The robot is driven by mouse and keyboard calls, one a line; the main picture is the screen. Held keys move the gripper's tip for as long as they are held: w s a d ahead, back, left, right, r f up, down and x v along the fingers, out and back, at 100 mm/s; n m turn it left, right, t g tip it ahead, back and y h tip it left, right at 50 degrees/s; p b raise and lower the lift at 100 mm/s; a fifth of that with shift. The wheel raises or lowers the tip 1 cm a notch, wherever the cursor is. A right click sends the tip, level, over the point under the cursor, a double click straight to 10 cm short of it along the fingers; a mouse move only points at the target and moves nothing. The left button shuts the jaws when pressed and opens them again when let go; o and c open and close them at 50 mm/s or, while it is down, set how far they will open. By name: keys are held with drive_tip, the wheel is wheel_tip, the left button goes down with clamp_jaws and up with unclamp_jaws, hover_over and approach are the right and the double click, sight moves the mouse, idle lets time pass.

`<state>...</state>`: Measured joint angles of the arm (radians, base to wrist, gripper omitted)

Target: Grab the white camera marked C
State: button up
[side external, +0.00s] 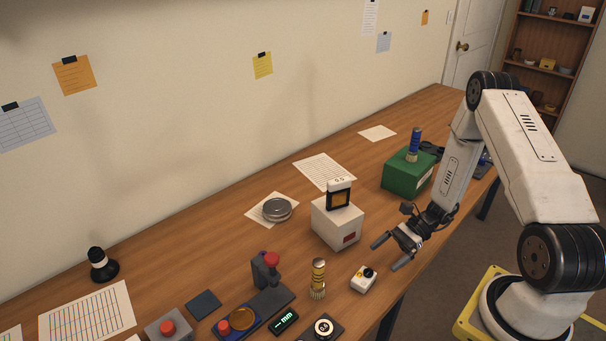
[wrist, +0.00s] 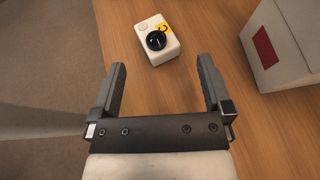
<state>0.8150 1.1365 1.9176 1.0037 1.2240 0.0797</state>
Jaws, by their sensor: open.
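The white camera (side external: 363,279) is a small white box with a dark round lens and a yellow patch, lying on the wooden table near its front edge. In the wrist view the white camera (wrist: 157,42) lies ahead of the fingertips, roughly between their lines, with a dark mark on its yellow patch. My gripper (side external: 381,254) is open and empty, above and to the right of the camera in the side view. In the wrist view my gripper (wrist: 161,75) has its two dark fingers spread wide, and neither touches the camera.
A white box with a red label (side external: 337,224) stands behind the camera; it also shows in the wrist view (wrist: 285,40). A brass cylinder (side external: 318,278) stands just left of the camera. A green box (side external: 400,178) is farther back. The table's front edge is close by.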

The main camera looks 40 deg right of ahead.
sight(368, 271)
drive_tip(key=shift+x, duration=2.6)
drive_tip(key=shift+s, duration=0.1)
clamp_jaws()
